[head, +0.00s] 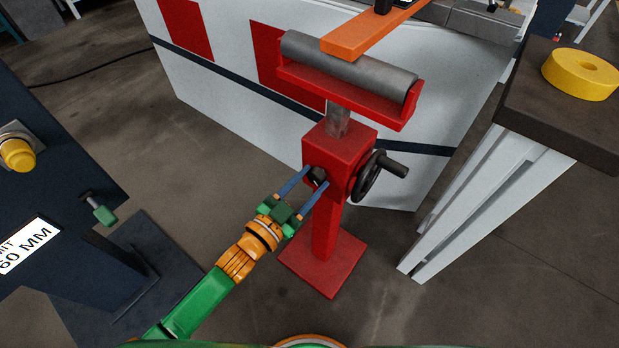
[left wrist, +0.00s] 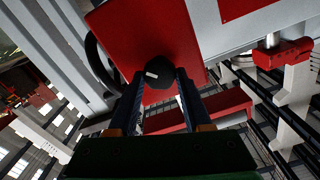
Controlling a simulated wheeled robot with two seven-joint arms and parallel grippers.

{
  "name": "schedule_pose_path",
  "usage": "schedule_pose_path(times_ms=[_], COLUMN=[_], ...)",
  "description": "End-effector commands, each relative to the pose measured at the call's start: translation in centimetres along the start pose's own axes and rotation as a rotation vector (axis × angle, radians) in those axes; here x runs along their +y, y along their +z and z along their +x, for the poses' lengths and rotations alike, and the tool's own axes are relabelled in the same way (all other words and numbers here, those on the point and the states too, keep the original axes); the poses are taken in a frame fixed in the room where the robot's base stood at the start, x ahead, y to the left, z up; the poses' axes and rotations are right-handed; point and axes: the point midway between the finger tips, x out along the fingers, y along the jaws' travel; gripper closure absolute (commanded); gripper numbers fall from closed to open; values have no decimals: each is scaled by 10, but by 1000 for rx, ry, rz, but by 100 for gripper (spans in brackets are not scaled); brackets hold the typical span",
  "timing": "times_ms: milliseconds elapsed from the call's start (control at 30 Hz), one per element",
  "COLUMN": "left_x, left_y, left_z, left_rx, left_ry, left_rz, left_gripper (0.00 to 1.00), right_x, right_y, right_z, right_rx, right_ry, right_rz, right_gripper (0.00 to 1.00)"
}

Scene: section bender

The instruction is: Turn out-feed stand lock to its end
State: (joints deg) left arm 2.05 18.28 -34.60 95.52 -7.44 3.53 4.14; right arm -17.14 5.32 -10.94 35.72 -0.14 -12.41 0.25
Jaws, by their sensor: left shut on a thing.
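The red out-feed stand (head: 337,142) stands upright in the middle of the head view, with a grey roller (head: 348,64) on top. Its lock is a small black knob (head: 317,174) on the front face of the red block. In the left wrist view the black lock knob (left wrist: 159,82) shows a short white mark and sits between the two fingers. My left gripper (head: 318,177) is shut on the lock knob, one finger on each side. In the left wrist view its fingertips (left wrist: 160,84) flank the knob. My right gripper is not in view.
A black handwheel (head: 369,177) with a crank handle juts from the stand's right side. An orange bar (head: 372,28) lies over the roller. A dark-topped table (head: 555,110) with a yellow disc (head: 581,74) stands at right. A dark blue panel (head: 50,180) stands at left.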

Motion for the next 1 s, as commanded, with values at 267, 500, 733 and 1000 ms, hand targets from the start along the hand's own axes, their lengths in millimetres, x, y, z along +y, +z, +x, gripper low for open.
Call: schedule_pose_path(times_ms=[267, 500, 733, 1000], left_x=[1, 1, 1, 1], left_y=[-1, 0, 1, 1], left_z=[0, 0, 0, 0], left_rx=[-1, -1, -1, -1], left_ry=[0, 1, 0, 0], left_rz=[221, 357, 428, 451], left_gripper=[100, 100, 100, 100], right_x=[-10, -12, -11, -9], right_y=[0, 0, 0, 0], right_z=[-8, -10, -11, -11], right_rx=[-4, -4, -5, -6], right_ry=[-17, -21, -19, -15], right_rz=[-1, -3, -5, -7], right_gripper=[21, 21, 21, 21])
